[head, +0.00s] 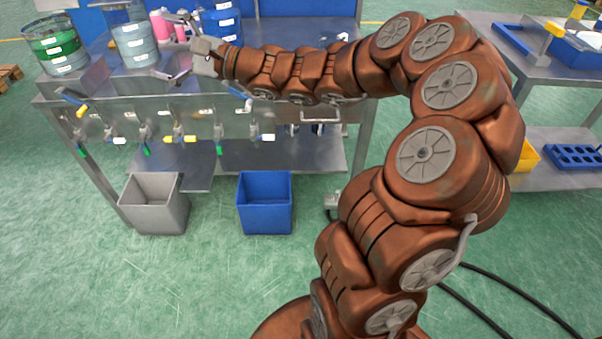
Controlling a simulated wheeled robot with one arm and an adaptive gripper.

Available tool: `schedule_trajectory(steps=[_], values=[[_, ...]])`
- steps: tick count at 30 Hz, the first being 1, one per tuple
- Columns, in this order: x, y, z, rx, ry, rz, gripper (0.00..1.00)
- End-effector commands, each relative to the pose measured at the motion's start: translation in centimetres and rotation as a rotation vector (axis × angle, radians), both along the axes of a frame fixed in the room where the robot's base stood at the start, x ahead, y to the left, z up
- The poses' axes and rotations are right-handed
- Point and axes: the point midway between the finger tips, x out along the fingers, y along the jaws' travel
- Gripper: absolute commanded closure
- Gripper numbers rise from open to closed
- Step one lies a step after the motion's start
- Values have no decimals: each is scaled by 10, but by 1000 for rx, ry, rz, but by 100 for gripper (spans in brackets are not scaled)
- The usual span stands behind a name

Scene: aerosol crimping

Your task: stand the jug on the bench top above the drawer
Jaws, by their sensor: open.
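My gripper (174,47) is at the end of my outstretched arm, over the left part of the metal bench (280,107). Its two fingers are spread apart and point left. A grey-blue, see-through vessel (134,46) with white labels, which may be the jug, stands upright on a metal block just left of the fingers. I cannot tell whether they touch it. A similar green vessel (58,46) stands farther left. A drawer handle (320,117) shows under the bench top, right of centre. My arm hides part of the bench top above it.
Pink bottles (161,26) and a blue labelled container (222,24) stand behind my gripper. Several coloured-handled valves (180,139) hang along the bench front. A grey bin (154,203) and a blue bin (264,202) stand on the floor. Another table (545,68) is at right.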

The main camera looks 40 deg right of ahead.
Motion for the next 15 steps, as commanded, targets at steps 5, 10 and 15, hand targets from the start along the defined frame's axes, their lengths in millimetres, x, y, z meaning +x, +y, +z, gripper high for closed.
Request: schedule_trajectory(steps=[5, 10, 15], values=[[-84, 119, -24, -307, -47, 329, 0], [-190, 181, -85, -648, -53, 655, 0], [-289, 171, -160, -1013, 3, 941, 0]])
